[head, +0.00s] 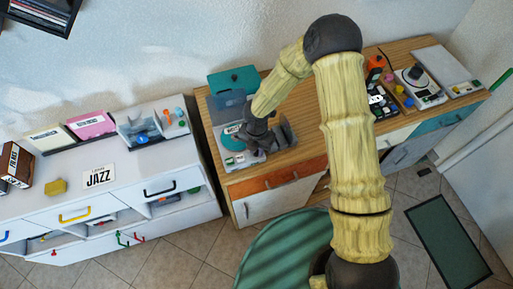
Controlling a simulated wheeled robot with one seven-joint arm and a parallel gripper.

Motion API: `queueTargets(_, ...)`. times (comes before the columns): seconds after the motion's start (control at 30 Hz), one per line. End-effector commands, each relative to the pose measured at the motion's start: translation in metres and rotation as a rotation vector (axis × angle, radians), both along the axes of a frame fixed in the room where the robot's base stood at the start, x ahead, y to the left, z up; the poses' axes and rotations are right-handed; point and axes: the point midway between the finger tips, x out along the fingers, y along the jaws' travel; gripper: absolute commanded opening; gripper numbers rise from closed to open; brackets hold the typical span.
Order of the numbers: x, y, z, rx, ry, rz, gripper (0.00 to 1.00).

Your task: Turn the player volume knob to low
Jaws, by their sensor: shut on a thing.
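The player (285,158) is a pale unit with a teal disc (229,141) and a raised grey cover (228,106). It sits at the left end of the wooden cabinet. My gripper (258,149) is dark and reaches down over the player's middle, right of the disc. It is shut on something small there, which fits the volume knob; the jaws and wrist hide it. The knob's setting cannot be read. Small green and white parts (236,160) show on the player's front left.
A teal box (233,80) stands behind the player. The wooden cabinet top (303,100) is bare right of it; a white device with a dark knob (418,85) and small coloured items stand further right. A white shelf unit (130,180) is at left, and a green striped round surface (285,255) is in front.

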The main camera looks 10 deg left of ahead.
Motion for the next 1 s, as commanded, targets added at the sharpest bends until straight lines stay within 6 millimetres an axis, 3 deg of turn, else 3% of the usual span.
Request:
queueTargets(0.03,0.002,-0.001,0.001,-0.001,-0.004,-0.002,0.23)
queueTargets(0.13,0.002,-0.001,0.001,-0.001,-0.003,-0.002,0.43)
queueTargets(0.57,0.001,0.0,0.008,0.001,-0.003,-0.002,0.43)
queueTargets(0.77,0.002,0.0,0.037,0.002,-0.004,-0.005,0.43)
queueTargets(1.0,0.002,-0.001,0.085,0.002,-0.005,-0.005,0.43)
